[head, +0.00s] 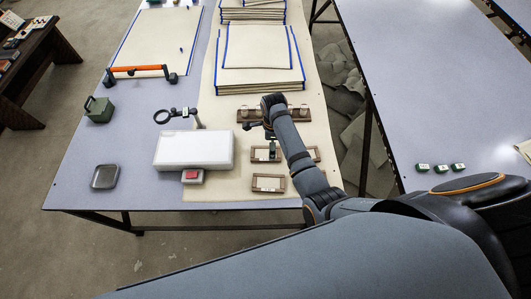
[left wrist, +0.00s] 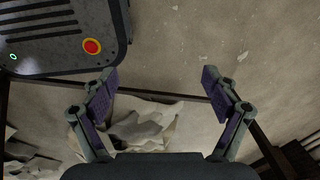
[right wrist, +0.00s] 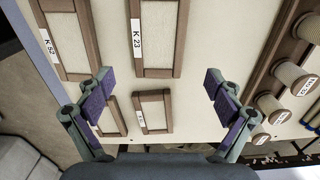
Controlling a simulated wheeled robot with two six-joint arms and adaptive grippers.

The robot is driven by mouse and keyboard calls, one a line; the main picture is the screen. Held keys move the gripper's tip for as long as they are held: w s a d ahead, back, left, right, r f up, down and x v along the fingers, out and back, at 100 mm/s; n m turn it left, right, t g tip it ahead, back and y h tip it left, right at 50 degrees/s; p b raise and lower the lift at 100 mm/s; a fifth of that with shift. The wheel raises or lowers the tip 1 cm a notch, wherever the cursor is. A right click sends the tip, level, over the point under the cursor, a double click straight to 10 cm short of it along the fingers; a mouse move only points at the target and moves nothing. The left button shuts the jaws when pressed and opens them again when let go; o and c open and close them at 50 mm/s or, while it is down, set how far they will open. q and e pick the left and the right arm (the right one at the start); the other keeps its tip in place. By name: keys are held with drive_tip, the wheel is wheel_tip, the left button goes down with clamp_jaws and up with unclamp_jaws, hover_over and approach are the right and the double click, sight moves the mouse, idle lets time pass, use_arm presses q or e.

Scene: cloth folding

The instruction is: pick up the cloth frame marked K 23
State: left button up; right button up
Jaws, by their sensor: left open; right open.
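The cloth frame marked K 23 (right wrist: 158,45) is brown-edged with pale cloth inside; it lies flat at the top middle of the right wrist view, its upper end cut off. In the head view it appears to be the frame (head: 259,155) just in front of the spool rack; its label is unreadable there. My right gripper (right wrist: 155,82) is open and empty, above the table, with the near end of K 23 between its fingertips in the picture, apparently not touching. My left gripper (left wrist: 159,78) is open and empty over the floor, and is out of the head view.
Frame K 52 (right wrist: 67,40) lies beside K 23. Two smaller frames (right wrist: 153,111) lie near them. A spool rack (right wrist: 285,60) borders them. A white box (head: 195,150) stands left of the frames, and cloth stacks (head: 260,60) lie behind. A second table (head: 430,80) stands to the right.

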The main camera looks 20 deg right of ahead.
drive_tip(key=shift+s+a+f, duration=0.1)
drive_tip(key=shift+a+f, duration=0.1)
drive_tip(key=shift+f, duration=0.75)
wheel_tip(320, 180, down, 3)
drive_tip(key=shift+r, duration=0.2)
drive_tip(key=shift+f, duration=0.3)
drive_tip(key=c, duration=1.2)
drive_tip(key=shift+r, duration=0.55)
drive_tip(key=shift+c, duration=0.2)
use_arm(q)
drive_tip(key=shift+w, duration=0.55)
use_arm(e)
drive_tip(key=s+d+r, duration=0.9)
drive_tip(key=d+r, duration=0.1)
drive_tip(key=r, duration=0.2)
drive_tip(key=shift+s, duration=0.25)
